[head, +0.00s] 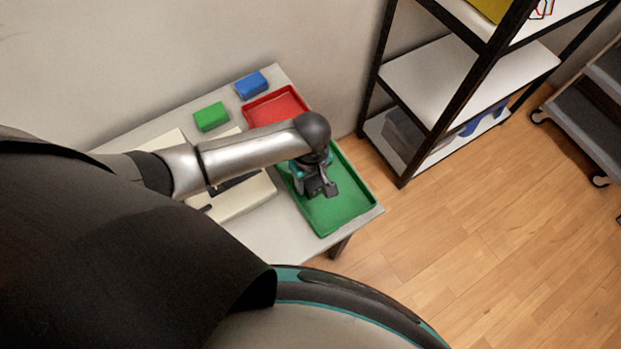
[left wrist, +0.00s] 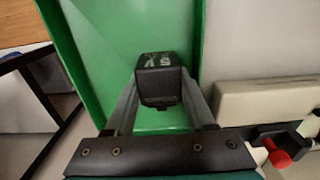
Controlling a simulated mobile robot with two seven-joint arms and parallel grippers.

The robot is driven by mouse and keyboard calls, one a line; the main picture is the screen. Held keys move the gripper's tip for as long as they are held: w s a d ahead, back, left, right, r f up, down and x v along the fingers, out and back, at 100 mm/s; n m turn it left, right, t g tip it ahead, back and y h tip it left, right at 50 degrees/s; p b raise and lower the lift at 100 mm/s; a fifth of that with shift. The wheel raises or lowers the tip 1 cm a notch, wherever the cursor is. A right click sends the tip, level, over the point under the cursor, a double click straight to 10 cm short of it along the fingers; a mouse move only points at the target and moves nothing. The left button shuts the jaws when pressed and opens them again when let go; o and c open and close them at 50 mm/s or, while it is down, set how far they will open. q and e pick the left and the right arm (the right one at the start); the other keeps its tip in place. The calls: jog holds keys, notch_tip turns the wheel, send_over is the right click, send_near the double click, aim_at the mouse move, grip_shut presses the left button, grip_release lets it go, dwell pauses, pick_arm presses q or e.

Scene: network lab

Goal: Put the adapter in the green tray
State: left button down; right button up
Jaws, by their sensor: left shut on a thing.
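The adapter (left wrist: 158,78) is a small black block with pale lettering on one face. In the left wrist view it sits between the two fingers of my left gripper (left wrist: 160,98), which is shut on it. The green tray (head: 345,211) lies on the right part of the table, and its floor and rim also show behind the adapter in the left wrist view (left wrist: 105,60). In the head view my left gripper (head: 316,187) is over the tray. I cannot tell the exact gap between adapter and tray floor. My right gripper is not in view.
A red tray (head: 277,107) lies behind the green one. A blue block (head: 251,86) and a green block (head: 211,117) stand at the back. A beige device (head: 243,200) is left of the green tray. A black-framed shelf (head: 432,80) stands to the right, beside open wooden floor.

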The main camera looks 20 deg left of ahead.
aim_at(311, 179)
pick_arm(q)
jog(key=c, duration=0.5)
grip_release()
jog(key=shift+r, duration=0.1)
notch_tip(311, 179, up, 12)
jog(key=p, duration=0.3)
jog(key=shift+r+p, duration=0.1)
jog(key=shift+p, duration=0.25)
